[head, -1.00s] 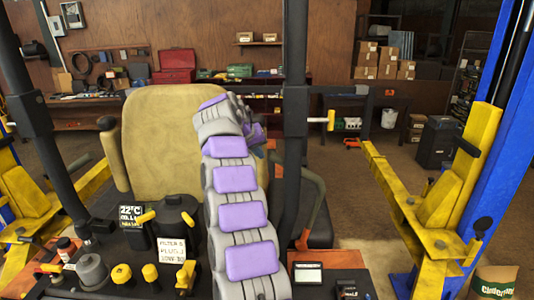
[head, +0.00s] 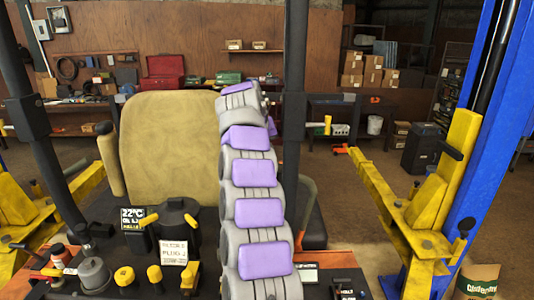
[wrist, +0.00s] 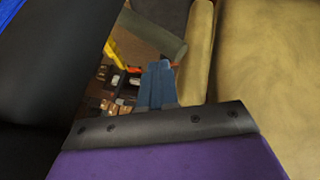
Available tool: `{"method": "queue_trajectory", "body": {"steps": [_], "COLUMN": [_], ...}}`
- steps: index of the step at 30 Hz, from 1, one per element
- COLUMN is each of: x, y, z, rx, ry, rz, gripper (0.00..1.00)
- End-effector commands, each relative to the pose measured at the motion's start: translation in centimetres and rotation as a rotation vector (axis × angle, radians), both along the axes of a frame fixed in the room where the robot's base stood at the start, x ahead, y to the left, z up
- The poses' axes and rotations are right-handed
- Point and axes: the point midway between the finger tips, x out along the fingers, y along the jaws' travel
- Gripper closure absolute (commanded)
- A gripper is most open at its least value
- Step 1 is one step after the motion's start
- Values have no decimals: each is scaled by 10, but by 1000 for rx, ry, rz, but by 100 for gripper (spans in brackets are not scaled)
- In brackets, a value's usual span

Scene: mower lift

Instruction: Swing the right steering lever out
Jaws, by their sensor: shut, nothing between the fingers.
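The mower's beige seat back (head: 168,145) fills the middle of the head view. To its right, a dark curved bar (head: 309,196), which may be the right steering lever, shows only in part behind a black post. My arm's purple and grey links cover the seat's right edge and hide my gripper in the head view. In the wrist view my blue-grey gripper (wrist: 157,66) is shut and empty. Its tips are just below a grey-olive cylinder (wrist: 150,35), possibly the lever's grip. Whether they touch is not clear. A beige armrest (wrist: 196,50) is right beside the gripper.
A black post (head: 294,110) with a yellow-tipped pin (head: 327,124) stands right of my arm; another black post (head: 28,118) is at left. Yellow lift arms (head: 395,205) and a blue column (head: 487,130) stand at right. Open floor lies beyond.

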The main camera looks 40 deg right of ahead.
Motion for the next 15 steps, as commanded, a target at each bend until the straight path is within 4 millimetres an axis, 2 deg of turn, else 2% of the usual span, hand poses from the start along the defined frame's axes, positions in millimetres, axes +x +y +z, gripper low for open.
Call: {"method": "queue_trajectory", "body": {"steps": [1,9,15], "x": [-2,-18,-28], "y": [3,30,47], "z": [11,65,98], "rx": [-3,3,5], "ry": [-6,-2,-2], "rz": [-1,3,7], "gripper": [100,100,100]}}
